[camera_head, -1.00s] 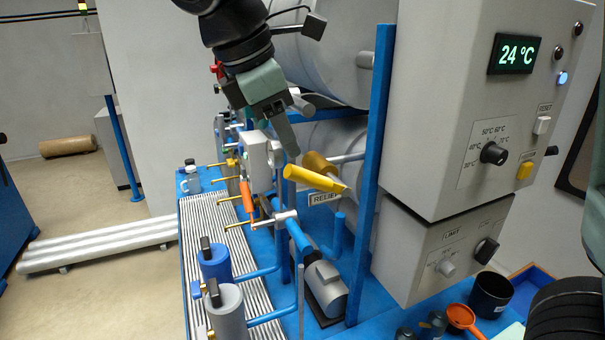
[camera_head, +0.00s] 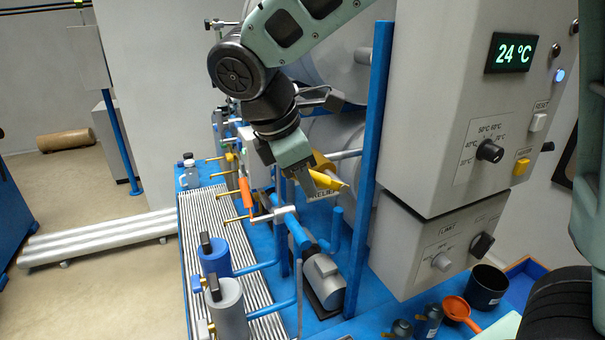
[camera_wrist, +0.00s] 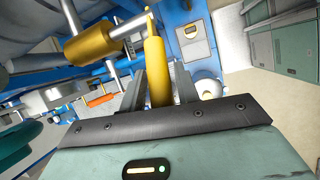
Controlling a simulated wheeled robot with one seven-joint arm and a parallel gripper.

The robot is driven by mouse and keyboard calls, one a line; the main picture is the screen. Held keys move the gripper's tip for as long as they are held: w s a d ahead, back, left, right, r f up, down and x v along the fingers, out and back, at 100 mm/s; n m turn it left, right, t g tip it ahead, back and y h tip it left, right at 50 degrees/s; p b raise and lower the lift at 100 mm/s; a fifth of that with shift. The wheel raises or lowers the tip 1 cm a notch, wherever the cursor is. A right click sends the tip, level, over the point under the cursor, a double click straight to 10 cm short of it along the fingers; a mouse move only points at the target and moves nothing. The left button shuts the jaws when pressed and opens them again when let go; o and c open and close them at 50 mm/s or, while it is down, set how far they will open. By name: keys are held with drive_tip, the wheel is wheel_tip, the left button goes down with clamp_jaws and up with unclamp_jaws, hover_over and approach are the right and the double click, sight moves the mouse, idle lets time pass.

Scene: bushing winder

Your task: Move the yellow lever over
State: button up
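The yellow lever (camera_head: 328,181) is a bar sticking out beside the grey drum, above the label "RELIEF", and partly hidden by my gripper (camera_head: 312,181) in the head view. In the wrist view the yellow lever (camera_wrist: 156,66) runs lengthwise between the two fingers of my gripper (camera_wrist: 159,72). The fingers stand apart on either side of it, with a narrow gap at the right finger. Its far end meets a metal shaft with a yellow cylinder (camera_wrist: 92,45) at the left.
A blue upright post (camera_head: 370,150) and the grey control box (camera_head: 440,120) stand just right of the lever. An orange-handled valve (camera_head: 246,192), pipes and a grey motor (camera_head: 323,281) lie below and left.

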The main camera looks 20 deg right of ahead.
clamp_jaws()
drive_tip(key=shift+r, duration=0.1)
